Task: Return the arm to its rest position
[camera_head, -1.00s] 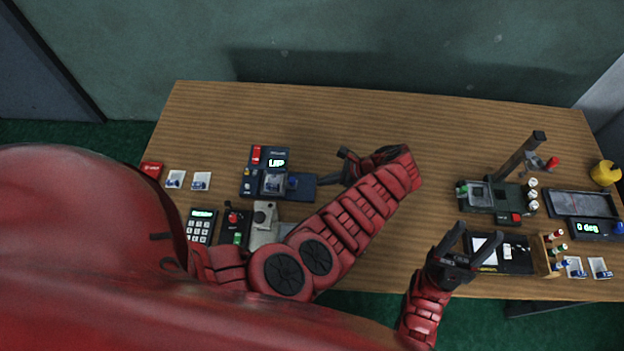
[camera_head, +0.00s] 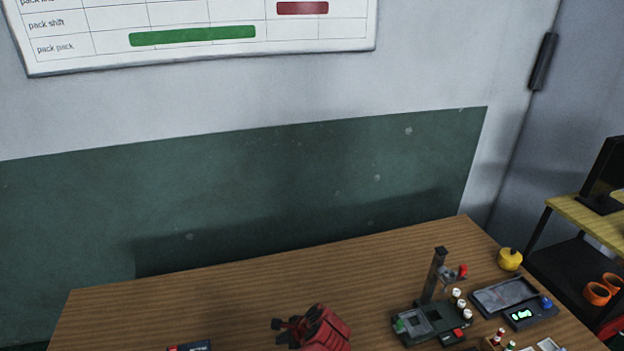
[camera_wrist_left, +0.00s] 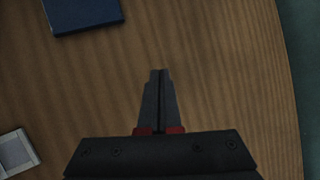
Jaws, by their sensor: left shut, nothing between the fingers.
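My left gripper (camera_head: 279,325) shows at the bottom middle of the head view, at the end of a red wrist (camera_head: 322,329), pointing left over the wooden table (camera_head: 250,290). In the left wrist view the two dark fingers (camera_wrist_left: 160,85) are together with nothing between them. Bare wood lies under and around the fingertips. The rest of the left arm is below the head view's edge. My right gripper is outside both current views.
A dark blue device (camera_head: 192,346) is cut off at the bottom edge. A green-grey stand with a post (camera_head: 432,318), a tray (camera_head: 505,297) and a yellow round object (camera_head: 510,260) occupy the table's right. The wrist view shows a blue object (camera_wrist_left: 83,12) and a pale item (camera_wrist_left: 17,154).

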